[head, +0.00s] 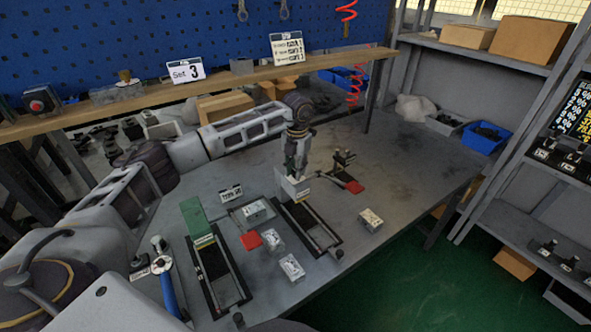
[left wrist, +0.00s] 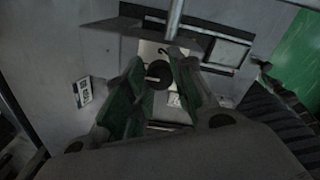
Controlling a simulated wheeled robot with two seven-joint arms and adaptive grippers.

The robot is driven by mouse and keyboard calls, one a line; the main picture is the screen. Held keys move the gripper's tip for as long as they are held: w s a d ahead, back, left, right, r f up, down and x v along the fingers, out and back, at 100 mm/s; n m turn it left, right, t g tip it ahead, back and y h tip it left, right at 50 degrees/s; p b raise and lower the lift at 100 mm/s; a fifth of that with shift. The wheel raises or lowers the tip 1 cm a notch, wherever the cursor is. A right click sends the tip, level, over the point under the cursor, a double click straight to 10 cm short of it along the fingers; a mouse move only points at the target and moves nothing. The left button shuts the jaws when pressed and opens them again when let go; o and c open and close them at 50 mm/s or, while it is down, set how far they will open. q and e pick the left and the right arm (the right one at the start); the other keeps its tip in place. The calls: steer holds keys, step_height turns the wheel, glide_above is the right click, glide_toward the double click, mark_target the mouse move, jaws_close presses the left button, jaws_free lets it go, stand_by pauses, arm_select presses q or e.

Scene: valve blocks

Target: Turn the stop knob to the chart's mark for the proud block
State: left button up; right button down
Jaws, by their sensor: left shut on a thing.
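My left gripper (head: 297,170) points down over a grey housing (head: 291,187) at the far end of a dark rail fixture (head: 311,225). In the left wrist view, its green-padded fingers (left wrist: 157,65) are closed on a round dark knob (left wrist: 159,73) with a pale plate behind it. The knob is hidden in the head view. A white chart (head: 287,49) with rows of small symbols stands on the shelf, too small to read. Small grey blocks with markings (head: 271,240) (head: 292,267) (head: 370,220) lie on the table, and another (head: 254,211) sits in a tray. My right gripper is not in view.
A "Set 3" card (head: 186,71) stands on the shelf. A small card (head: 231,193) and red pads (head: 250,241) (head: 355,187) are on the table.

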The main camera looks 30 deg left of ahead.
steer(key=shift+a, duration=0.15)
arm_select(q)
steer(key=o, duration=0.8)
steer(key=shift+c, duration=0.2)
steer(key=shift+o, duration=1.5)
steer(key=shift+r, duration=0.1)
step_height(320, 180, up, 12)
steer(key=shift+d, duration=0.2)
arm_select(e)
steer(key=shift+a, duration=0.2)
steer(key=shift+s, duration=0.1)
